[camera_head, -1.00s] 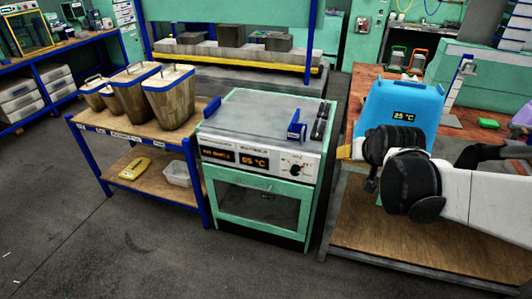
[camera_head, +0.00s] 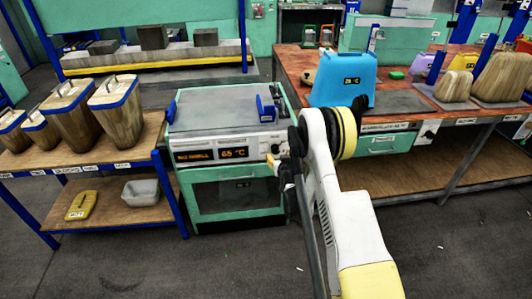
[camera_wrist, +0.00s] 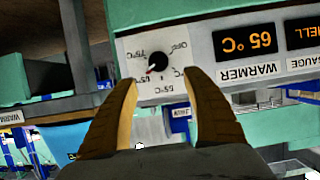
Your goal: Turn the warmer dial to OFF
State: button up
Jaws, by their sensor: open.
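The warmer is a green and white unit with a hinged-looking grey top (camera_head: 215,108) and an orange display reading 65 °C (camera_head: 233,153). Its black dial (camera_wrist: 158,62) has a red pointer mark and shows in the wrist view, which is upside down, on a white panel labelled WARMER. Temperature marks and OFF ring the dial; the pointer is away from the OFF mark. My gripper (camera_wrist: 160,82) is open, its two yellow fingers apart below the dial in that picture, with nothing between them. In the head view my gripper (camera_head: 272,164) is at the right end of the warmer's front panel.
A shelf cart (camera_head: 140,150) with wooden-looking containers stands left of the warmer. A blue container (camera_head: 343,85) sits on the bench to the right. A blue bracket (camera_head: 266,108) is on the warmer's top right.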

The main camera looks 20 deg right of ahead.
aim_at(276, 151)
jog(key=b+x, duration=0.3)
jog(key=x, duration=0.6)
jog(key=shift+d+f, duration=0.15)
jog(key=shift+w+d+f+b, duration=0.2)
jog(key=shift+w+b, duration=0.1)
jog(key=shift+w, duration=0.35)
jog(key=c, duration=1.2)
